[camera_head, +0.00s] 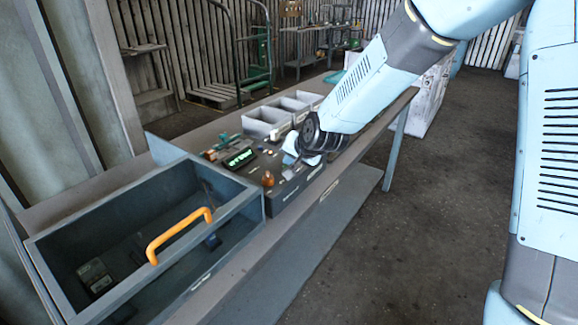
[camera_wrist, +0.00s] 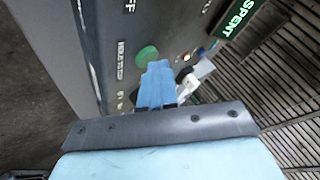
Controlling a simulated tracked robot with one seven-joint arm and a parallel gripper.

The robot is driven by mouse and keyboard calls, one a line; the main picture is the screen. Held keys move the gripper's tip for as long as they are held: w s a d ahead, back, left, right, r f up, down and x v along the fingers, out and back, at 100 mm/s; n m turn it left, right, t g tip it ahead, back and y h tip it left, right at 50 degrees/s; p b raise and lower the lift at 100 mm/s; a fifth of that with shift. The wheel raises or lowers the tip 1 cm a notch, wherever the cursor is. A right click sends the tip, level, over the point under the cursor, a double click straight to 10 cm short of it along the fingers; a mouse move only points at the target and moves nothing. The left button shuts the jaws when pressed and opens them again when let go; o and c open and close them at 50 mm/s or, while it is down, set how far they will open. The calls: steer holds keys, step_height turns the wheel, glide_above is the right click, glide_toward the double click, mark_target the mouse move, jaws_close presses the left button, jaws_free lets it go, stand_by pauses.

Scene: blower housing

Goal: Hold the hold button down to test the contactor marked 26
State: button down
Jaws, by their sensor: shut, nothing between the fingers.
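The control panel (camera_head: 286,184) is a dark box on the bench. In the wrist view its face (camera_wrist: 85,45) fills the upper left. A round green button (camera_wrist: 147,55) sits beside small white lettering that looks like a hold-to-test label (camera_wrist: 125,58). My gripper (camera_wrist: 157,68) is shut and empty, its blue fingertips right at the lower edge of the green button. I cannot tell whether they press it. In the head view my gripper (camera_head: 291,152) is over the panel and hides the button. I cannot make out a contactor marked 26.
A green display (camera_wrist: 236,18) reads SPENT; it also shows in the head view (camera_head: 240,158). A white lever (camera_wrist: 198,74) stands close to my fingers.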

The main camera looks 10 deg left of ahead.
steer(key=shift+r, duration=0.85)
steer(key=shift+r, duration=2.5)
steer(key=shift+d, duration=0.15)
